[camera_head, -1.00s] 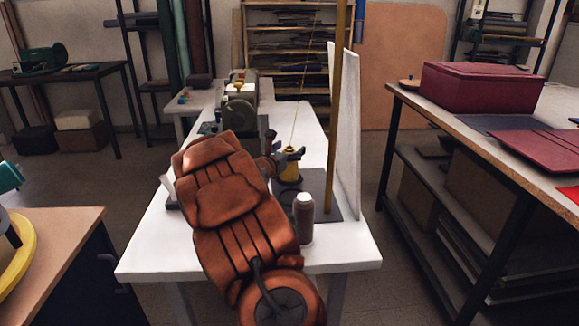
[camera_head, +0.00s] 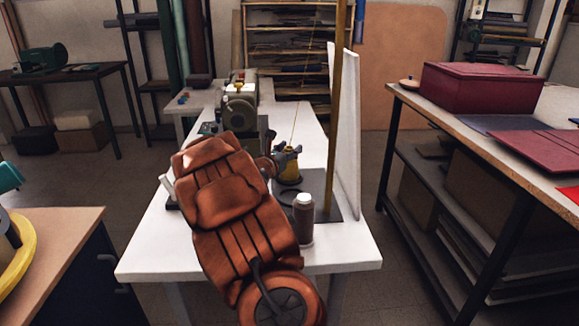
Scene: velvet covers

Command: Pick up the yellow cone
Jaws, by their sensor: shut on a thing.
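The yellow cone (camera_head: 290,170) stands near the middle of the white table, close to the left edge of a dark grey plate. A thin thread rises from its top. My gripper (camera_head: 289,152) is at the upper part of the cone, with its dark fingers around the top. It is shut on the cone. My copper-coloured arm reaches up from the front and hides part of the table left of the cone. I cannot tell whether the cone's base touches the table.
A brown bottle with a white cap (camera_head: 304,218) stands in front of the cone. A sewing machine (camera_head: 240,108) is behind.

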